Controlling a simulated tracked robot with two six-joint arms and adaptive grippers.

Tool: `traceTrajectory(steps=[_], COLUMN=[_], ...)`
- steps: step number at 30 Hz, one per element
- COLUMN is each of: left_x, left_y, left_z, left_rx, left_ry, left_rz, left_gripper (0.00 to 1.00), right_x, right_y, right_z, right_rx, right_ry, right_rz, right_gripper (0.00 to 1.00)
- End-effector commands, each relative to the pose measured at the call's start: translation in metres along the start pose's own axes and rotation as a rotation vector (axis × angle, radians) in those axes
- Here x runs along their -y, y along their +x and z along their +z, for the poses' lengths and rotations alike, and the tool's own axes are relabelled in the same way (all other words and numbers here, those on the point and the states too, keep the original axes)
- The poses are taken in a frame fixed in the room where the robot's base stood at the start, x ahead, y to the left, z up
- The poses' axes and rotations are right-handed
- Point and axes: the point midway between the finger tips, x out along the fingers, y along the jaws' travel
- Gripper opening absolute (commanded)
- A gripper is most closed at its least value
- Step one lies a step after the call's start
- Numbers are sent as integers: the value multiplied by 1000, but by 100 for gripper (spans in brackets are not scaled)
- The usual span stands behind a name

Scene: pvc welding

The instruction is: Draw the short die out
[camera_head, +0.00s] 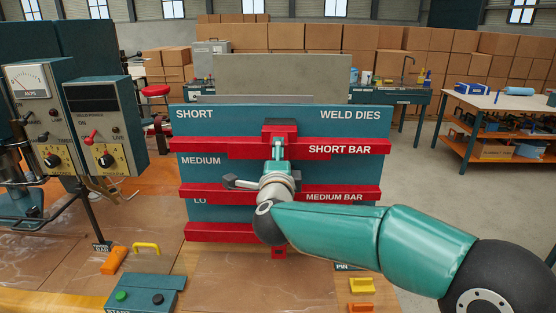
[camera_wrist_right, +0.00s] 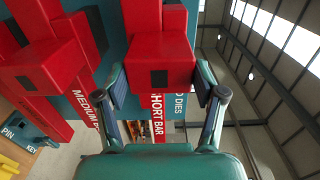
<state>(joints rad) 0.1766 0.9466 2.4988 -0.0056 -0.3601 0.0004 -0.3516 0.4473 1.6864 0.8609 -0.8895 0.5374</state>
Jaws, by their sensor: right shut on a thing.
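The short die is the red block (camera_head: 280,128) on the SHORT BAR (camera_head: 340,149) of the blue WELD DIES rack (camera_head: 250,113). My right gripper (camera_head: 279,148) reaches its front end from the near side. In the right wrist view the red block (camera_wrist_right: 160,62) sits between my two fingers, with a dark square on its end face. The right gripper is shut on it. How far the die stands out from the rack cannot be told. My left gripper is in neither view.
The MEDIUM BAR (camera_head: 334,196) is below; another red block (camera_wrist_right: 38,70) sits beside the held die in the wrist view. A control box (camera_head: 145,293), an orange block (camera_head: 114,260) and a yellow handle (camera_head: 147,246) lie on the bench. Gauge boxes (camera_head: 105,130) stand left.

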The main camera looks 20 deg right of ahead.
Motion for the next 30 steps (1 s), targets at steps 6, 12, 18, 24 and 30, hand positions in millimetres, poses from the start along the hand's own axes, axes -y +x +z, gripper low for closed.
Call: traceTrajectory(steps=[6,12,18,24,30], left_x=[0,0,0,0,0], left_y=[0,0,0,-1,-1], left_z=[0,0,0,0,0], left_rx=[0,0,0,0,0], left_ry=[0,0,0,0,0], left_rz=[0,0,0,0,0], left_gripper=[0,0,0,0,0], right_x=[1,0,-2,0,0], right_y=[1,1,0,-15,-52], right_z=[0,0,0,1,1], right_rx=[-1,0,1,2,4], right_ry=[1,1,-1,0,0], right_rz=[-2,-1,5,2,0], right_gripper=[89,99,99,99,99])
